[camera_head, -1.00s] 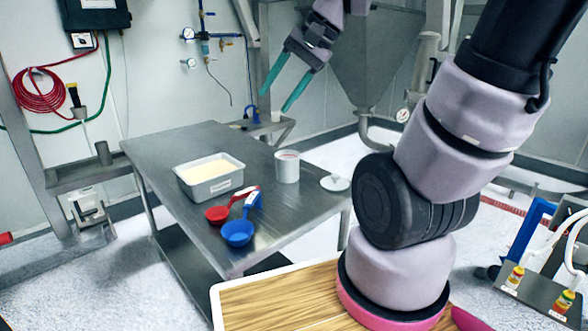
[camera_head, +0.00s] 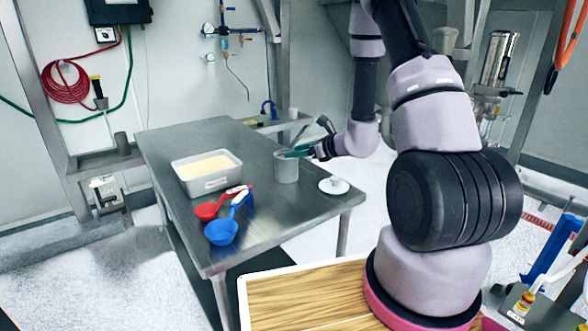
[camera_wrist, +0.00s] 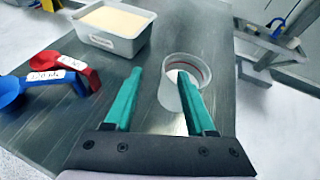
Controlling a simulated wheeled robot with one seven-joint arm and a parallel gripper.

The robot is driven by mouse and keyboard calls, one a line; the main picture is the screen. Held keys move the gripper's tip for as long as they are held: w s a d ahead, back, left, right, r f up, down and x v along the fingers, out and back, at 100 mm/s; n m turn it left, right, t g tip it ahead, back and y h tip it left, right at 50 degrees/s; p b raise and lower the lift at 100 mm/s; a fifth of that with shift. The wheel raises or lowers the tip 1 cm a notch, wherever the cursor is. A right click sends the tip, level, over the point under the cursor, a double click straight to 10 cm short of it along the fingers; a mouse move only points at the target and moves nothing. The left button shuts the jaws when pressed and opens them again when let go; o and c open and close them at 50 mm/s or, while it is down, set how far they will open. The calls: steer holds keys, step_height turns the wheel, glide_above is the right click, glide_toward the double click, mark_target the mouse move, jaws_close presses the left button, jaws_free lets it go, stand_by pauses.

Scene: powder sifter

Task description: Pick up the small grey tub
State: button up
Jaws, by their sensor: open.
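The small grey tub (camera_head: 287,170), a round open cup with pale contents, stands upright on the metal table. In the wrist view the tub (camera_wrist: 172,97) shows a dark red line inside its rim. My gripper (camera_head: 294,152) is open and empty, its green fingers pointing left at the tub's rim in the head view. In the wrist view my gripper (camera_wrist: 160,72) has its right finger overlapping the tub and its left finger to the tub's left. I cannot tell whether the right finger is above or inside the tub.
A larger rectangular grey tub of cream powder (camera_head: 226,183) stands to the left. A red scoop (camera_head: 207,211) and a blue scoop (camera_head: 221,232) lie in front of it. A white lid (camera_head: 334,187) lies right of the round tub. The metal table (camera_head: 270,215) has bare room at the front.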

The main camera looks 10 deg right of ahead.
mark_target(275, 159)
steer(key=shift+m+h, duration=0.4)
steer(key=shift+h, duration=0.1)
steer(key=shift+d+f+x, duration=0.25)
steer(key=shift+x, duration=1.6)
steer(key=shift+d+f+x, duration=0.2)
steer(key=shift+d+x, duration=0.05)
steer(key=shift+x, duration=1.55)
steer(key=shift+d+f+x, duration=0.25)
steer(key=shift+x, duration=1.6)
steer(key=shift+w+t, duration=0.1)
steer(key=shift+t, duration=0.2)
jaws_close()
